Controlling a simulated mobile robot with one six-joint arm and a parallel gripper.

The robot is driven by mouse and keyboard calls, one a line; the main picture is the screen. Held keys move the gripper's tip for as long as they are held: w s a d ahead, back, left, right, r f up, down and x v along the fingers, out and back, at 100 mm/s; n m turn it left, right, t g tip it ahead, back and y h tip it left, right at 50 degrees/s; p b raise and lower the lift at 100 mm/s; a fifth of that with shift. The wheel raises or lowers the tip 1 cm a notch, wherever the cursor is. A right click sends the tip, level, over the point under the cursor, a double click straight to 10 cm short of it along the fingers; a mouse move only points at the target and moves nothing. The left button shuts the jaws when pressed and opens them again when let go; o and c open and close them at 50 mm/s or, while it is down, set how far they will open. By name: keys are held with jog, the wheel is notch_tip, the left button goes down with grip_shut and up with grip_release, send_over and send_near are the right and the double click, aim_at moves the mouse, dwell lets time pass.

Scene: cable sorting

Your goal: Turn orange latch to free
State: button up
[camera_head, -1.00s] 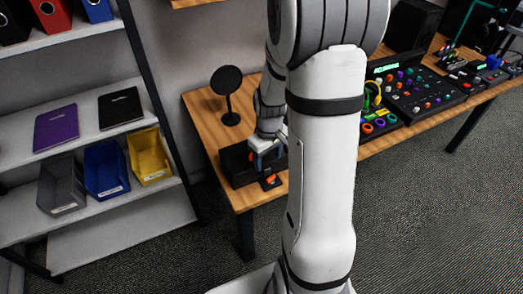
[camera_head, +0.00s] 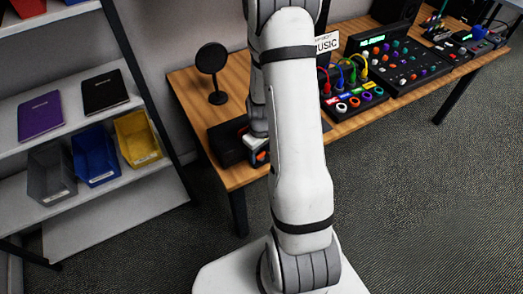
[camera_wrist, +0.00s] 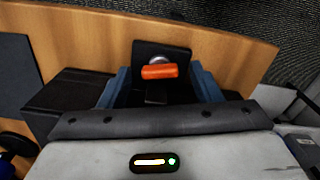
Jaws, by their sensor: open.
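The orange latch (camera_wrist: 159,71) is a short bar on a round silver pivot, set on a black plate (camera_wrist: 147,49) near the table's edge. In the wrist view it lies crosswise, almost level in the picture. My gripper (camera_wrist: 158,77) is open, with one blue-grey finger on each side of the latch and gaps at both ends of the bar. I cannot tell how far above or below the bar the fingertips are. In the head view a bit of the latch (camera_head: 261,155) shows beside my arm, which hides most of my gripper.
A black box (camera_head: 228,143) sits beside the latch, and a round black disc on a stand (camera_head: 212,62) is behind it. A panel with coloured cables (camera_head: 352,87) and a knobbed console (camera_head: 402,57) are to the right. A shelf with bins (camera_head: 137,138) is at left.

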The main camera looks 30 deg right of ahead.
aim_at(261, 154)
jog(key=c, duration=1)
jog(key=shift+f+m+b, duration=0.1)
jog(key=shift+m+b, duration=0.5)
jog(key=shift+m, duration=1)
jog(key=o, duration=1)
jog(key=shift+r, duration=4)
